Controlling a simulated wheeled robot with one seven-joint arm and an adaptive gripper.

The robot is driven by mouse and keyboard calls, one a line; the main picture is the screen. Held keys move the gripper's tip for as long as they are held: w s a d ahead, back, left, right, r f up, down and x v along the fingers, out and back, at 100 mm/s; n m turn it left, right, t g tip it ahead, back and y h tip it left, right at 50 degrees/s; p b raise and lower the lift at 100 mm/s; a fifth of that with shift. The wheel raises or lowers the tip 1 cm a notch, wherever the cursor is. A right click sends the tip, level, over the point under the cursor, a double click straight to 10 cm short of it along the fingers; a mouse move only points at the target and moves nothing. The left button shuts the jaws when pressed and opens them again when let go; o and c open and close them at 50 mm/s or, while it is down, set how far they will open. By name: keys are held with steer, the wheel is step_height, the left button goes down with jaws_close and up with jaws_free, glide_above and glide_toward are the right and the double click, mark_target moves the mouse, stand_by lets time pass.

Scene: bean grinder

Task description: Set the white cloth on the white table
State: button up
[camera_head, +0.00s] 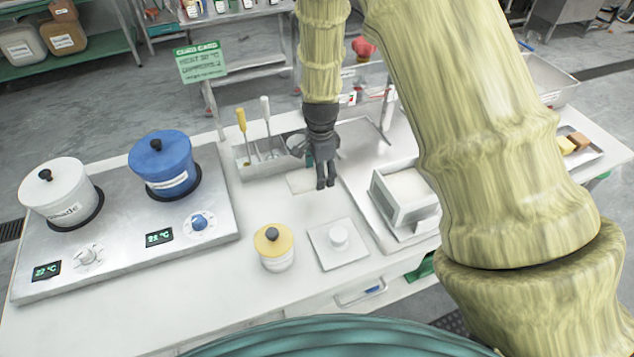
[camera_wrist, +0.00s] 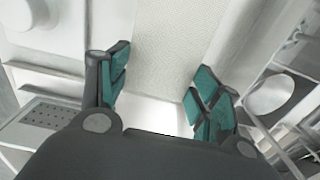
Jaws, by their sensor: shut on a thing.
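The white cloth (camera_wrist: 170,45) shows as a pale, finely textured sheet between my fingers in the wrist view. In the head view a pale flat patch, which looks like the cloth (camera_head: 299,181), shows beside and under my fingertips. My gripper (camera_head: 326,185) points down at the middle of the white table (camera_head: 190,285). In the wrist view my gripper (camera_wrist: 157,65) has a teal-padded finger on each side of the cloth and is shut on it. I cannot tell whether the cloth touches the tabletop.
A hot plate with a white pot (camera_head: 60,195) and a blue pot (camera_head: 161,163) fills the left. A tool holder (camera_head: 250,160) stands close left of my gripper. A yellow-lidded jar (camera_head: 274,248) and a white scale (camera_head: 322,254) sit in front; a white box (camera_head: 403,200) stands right.

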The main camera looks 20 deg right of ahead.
mark_target(318, 192)
steer(key=f, duration=0.1)
steer(key=w+f, duration=0.1)
steer(key=shift+w+a+f, duration=0.1)
steer(key=shift+w+f, duration=0.1)
steer(key=shift+f, duration=0.15)
steer(key=shift+s+f, duration=0.1)
steer(key=shift+s, duration=0.3)
steer(key=f+p, duration=0.1)
steer(key=f, duration=0.2)
steer(key=shift+w, duration=0.2)
steer(key=shift+s+f, duration=0.15)
steer(key=shift+f, duration=0.1)
steer(key=shift+f, duration=0.15)
steer(key=o, duration=0.9)
steer(key=shift+r+b, duration=1.5)
steer(key=shift+r, duration=4.6)
